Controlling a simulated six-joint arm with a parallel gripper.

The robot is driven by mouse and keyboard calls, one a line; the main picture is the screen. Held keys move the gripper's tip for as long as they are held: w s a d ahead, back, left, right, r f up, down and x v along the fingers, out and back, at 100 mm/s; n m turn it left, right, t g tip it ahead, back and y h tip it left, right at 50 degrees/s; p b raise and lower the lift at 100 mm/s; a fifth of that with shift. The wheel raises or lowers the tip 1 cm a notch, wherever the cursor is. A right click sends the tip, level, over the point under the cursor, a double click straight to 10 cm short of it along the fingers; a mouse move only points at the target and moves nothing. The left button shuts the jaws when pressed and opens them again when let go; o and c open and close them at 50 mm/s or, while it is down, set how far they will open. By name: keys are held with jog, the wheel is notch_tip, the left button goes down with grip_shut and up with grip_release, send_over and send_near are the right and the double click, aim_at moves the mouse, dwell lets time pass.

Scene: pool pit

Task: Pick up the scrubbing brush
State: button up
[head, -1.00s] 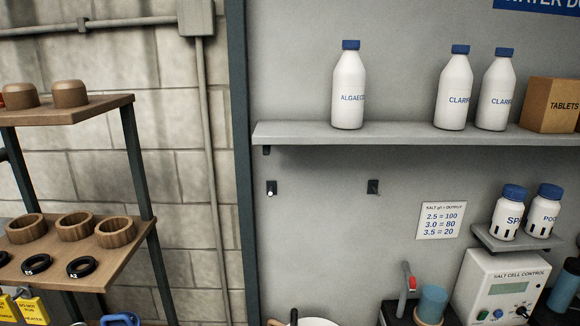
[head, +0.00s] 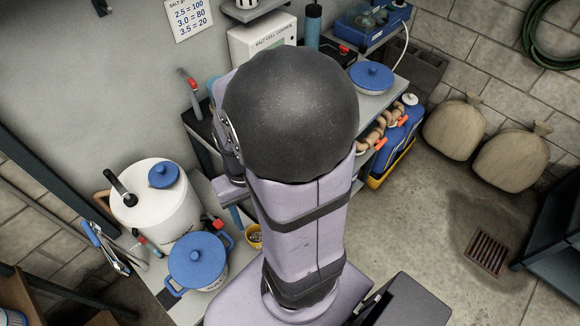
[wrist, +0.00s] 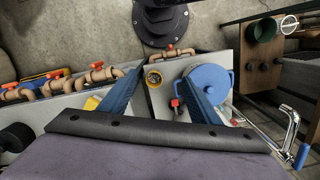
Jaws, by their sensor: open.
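I cannot make out a scrubbing brush for certain in either view. My gripper (wrist: 162,80) is open in the wrist view, with its two dark blue fingers spread apart and nothing held between them. A small yellow-rimmed bowl (wrist: 153,79) shows between the fingers, and a blue-lidded pot (wrist: 209,78) lies partly behind the right finger.
A white bucket (head: 140,212) with a black-handled tool stands behind the pot. A grey tool with a red part (head: 190,84) stands near the wall. Two sacks (head: 455,128) and a floor drain (head: 487,249) are at right.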

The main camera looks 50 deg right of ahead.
jog(key=s+d+f+m, duration=0.4)
jog(key=d+f+m, duration=0.1)
jog(key=d, duration=0.5)
jog(key=w+d+t+h, duration=0.1)
jog(key=w+d, duration=0.2)
jog(key=w+d+t+h, duration=0.1)
jog(key=w+d+t, duration=0.1)
jog(key=w, duration=0.1)
jog(key=w+d+r+t+h, duration=0.1)
jog(key=w+d, duration=0.2)
jog(key=w, duration=0.1)
jog(key=shift+w+d+h, duration=0.1)
jog(key=shift+d+h, duration=0.2)
jog(key=shift+d, duration=0.05)
jog(key=shift+b+x, duration=1)
jog(key=shift+x, duration=0.9)
jog(key=shift+p+x, duration=0.4)
jog(key=shift+x, duration=1.3)
jog(key=shift+f, duration=0.3)
